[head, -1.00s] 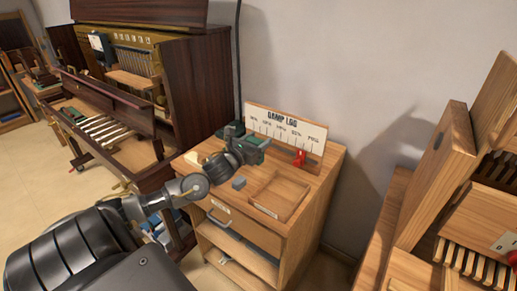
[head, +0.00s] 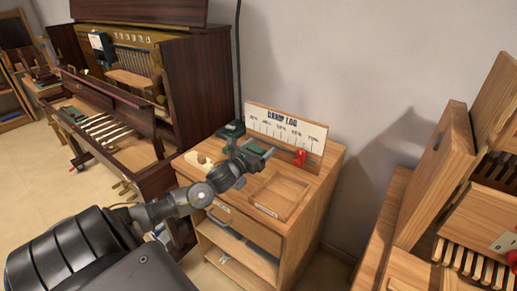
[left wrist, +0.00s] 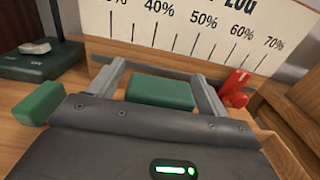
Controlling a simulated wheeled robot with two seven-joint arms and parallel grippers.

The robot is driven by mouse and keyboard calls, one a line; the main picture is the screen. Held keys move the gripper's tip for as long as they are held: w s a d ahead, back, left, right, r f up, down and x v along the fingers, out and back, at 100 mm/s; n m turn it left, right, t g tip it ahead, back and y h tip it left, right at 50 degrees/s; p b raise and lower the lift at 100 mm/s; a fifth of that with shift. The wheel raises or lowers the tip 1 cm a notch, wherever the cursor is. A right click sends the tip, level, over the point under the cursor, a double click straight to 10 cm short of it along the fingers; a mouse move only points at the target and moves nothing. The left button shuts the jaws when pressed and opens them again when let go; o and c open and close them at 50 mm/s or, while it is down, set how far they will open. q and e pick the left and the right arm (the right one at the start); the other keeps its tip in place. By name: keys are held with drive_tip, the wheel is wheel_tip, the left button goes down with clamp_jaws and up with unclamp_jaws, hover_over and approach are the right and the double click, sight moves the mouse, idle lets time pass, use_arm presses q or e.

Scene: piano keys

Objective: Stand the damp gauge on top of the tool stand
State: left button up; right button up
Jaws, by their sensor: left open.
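A green block (left wrist: 160,92), which may be the damp gauge, lies between the fingers of my left gripper (left wrist: 158,85) in the left wrist view. The fingers are open, with a gap on each side of it. A second green piece (left wrist: 38,103) shows left of the fingers; I cannot tell whether it belongs to the same thing. In the head view my left gripper (head: 252,156) is low over the back of the wooden cabinet top. A dark green base (head: 231,130) stands behind it with a thin black pole; I cannot tell if it is the tool stand.
A "DAMP LOG" board (head: 287,128) with a percent scale stands along the cabinet's back edge. A red piece (head: 299,157) is near its right end. A shallow wooden tray (head: 279,212) sits in front. The dark piano (head: 190,85) is left; wooden furniture (head: 430,190) is right.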

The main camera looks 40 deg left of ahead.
use_arm(q)
drive_tip(key=shift+r, duration=0.1)
use_arm(e)
drive_tip(key=shift+r, duration=0.1)
use_arm(q)
drive_tip(key=s, duration=0.6)
drive_tip(key=s+d, duration=0.1)
drive_tip(key=s, duration=0.3)
drive_tip(key=shift+s+b, duration=0.1)
drive_tip(key=shift+b, duration=0.3)
drive_tip(key=shift+s+d, duration=0.15)
drive_tip(key=shift+s, duration=0.7)
use_arm(e)
drive_tip(key=shift+s+d+f, duration=0.1)
drive_tip(key=shift+d+f, duration=0.3)
drive_tip(key=shift+d, duration=0.2)
drive_tip(key=shift+a, duration=0.2)
